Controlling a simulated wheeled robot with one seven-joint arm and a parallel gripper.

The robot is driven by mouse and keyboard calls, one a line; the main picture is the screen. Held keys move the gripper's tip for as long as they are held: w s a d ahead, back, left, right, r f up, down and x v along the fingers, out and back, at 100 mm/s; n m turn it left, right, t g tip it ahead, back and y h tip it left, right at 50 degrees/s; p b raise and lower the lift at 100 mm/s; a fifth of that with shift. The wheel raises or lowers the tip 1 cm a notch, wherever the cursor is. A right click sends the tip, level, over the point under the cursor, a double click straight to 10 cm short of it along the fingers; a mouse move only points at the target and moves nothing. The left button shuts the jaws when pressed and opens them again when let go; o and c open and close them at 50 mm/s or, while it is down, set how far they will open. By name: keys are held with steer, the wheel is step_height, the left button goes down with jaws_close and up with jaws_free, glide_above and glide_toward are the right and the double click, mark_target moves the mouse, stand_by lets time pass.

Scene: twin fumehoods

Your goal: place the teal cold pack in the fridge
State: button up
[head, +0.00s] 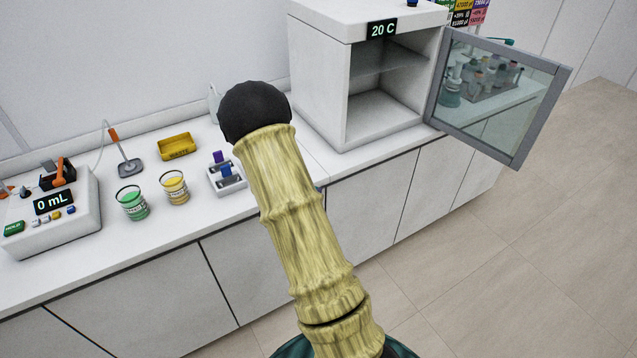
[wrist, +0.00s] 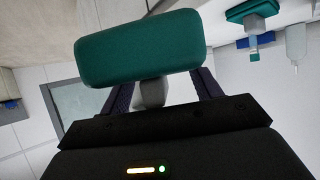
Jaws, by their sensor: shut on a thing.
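The teal cold pack (wrist: 138,47) is a rounded block with a grey stem below it, close in front of the wrist camera. My gripper (wrist: 154,92) is shut on it, with the dark fingers on either side of the stem; the pack partly hides the fingertips. The fridge (head: 316,82) is a white box on the counter, reading 20 C. Its front is open, showing an empty-looking interior with one shelf. Its glass door (head: 490,95) is swung out to the right. In the head view my arm hides the gripper and pack.
Left of the fridge, the counter holds a small rack (head: 226,178), a yellow tray (head: 176,146), a green beaker (head: 133,203), a yellow beaker (head: 175,187) and a 0 mL device (head: 50,220). Clear floor (head: 510,250) lies to the right.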

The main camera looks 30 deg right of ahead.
steer(key=a+f+n+t+y, duration=0.1)
steer(key=a+f+n+y, duration=0.2)
steer(key=a, duration=0.4)
steer(key=s+a+f+n+t+y, duration=0.1)
steer(key=a+f+n+t+y, duration=0.1)
steer(key=a, duration=0.5)
steer(key=a+f+n+t+y, duration=0.1)
steer(key=a+f+n+y, duration=0.3)
steer(key=a+n, duration=0.1)
steer(key=shift+s+a+f, duration=0.2)
steer(key=shift+a+f, duration=0.05)
steer(key=shift+a, duration=0.65)
steer(key=shift+s, duration=0.1)
